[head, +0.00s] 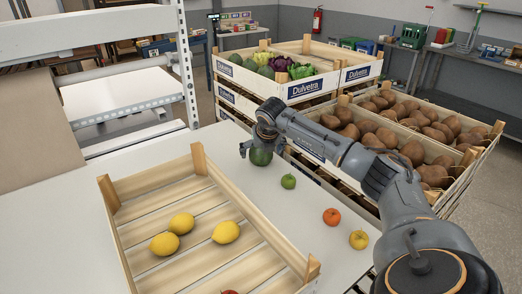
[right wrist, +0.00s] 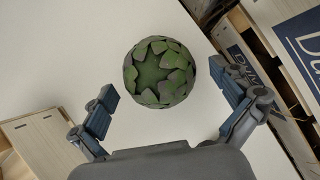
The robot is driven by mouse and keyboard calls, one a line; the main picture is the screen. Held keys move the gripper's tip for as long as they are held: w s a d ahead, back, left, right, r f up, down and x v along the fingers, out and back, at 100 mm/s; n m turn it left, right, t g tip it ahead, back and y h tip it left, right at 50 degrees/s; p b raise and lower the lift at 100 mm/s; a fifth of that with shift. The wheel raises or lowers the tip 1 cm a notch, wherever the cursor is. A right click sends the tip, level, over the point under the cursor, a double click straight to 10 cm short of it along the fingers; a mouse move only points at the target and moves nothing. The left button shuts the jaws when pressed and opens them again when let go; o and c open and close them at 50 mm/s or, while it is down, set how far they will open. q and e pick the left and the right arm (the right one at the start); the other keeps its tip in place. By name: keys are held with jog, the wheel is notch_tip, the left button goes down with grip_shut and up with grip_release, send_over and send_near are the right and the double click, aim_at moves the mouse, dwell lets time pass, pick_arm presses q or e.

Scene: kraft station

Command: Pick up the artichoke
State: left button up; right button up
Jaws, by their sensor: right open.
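The artichoke (right wrist: 160,72) is a round green head with overlapping leaves, standing on the white table. In the right wrist view it lies ahead of and between the spread fingers of my right gripper (right wrist: 170,104), with a gap to each finger. In the head view the artichoke (head: 261,157) shows just below my right gripper (head: 258,143), which partly hides it. My right gripper is open and empty. My left gripper is not in view.
A wooden crate (head: 207,160) with lemons (head: 181,223) stands at the front left. A green fruit (head: 288,181), an orange-red fruit (head: 331,216) and a yellow apple (head: 358,240) lie on the white table (head: 240,190). Stacked crates with brown produce (head: 386,138) stand behind.

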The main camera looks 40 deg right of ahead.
jog(key=shift+x, duration=1.15)
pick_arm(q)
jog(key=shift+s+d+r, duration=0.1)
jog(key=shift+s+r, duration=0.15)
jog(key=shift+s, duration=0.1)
pick_arm(e)
jog(key=shift+r, duration=0.1)
jog(key=c, duration=1.4)
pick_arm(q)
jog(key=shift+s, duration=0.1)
pick_arm(e)
jog(key=shift+c, duration=0.2)
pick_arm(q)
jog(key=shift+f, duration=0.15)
pick_arm(e)
jog(key=shift+r, duration=0.2)
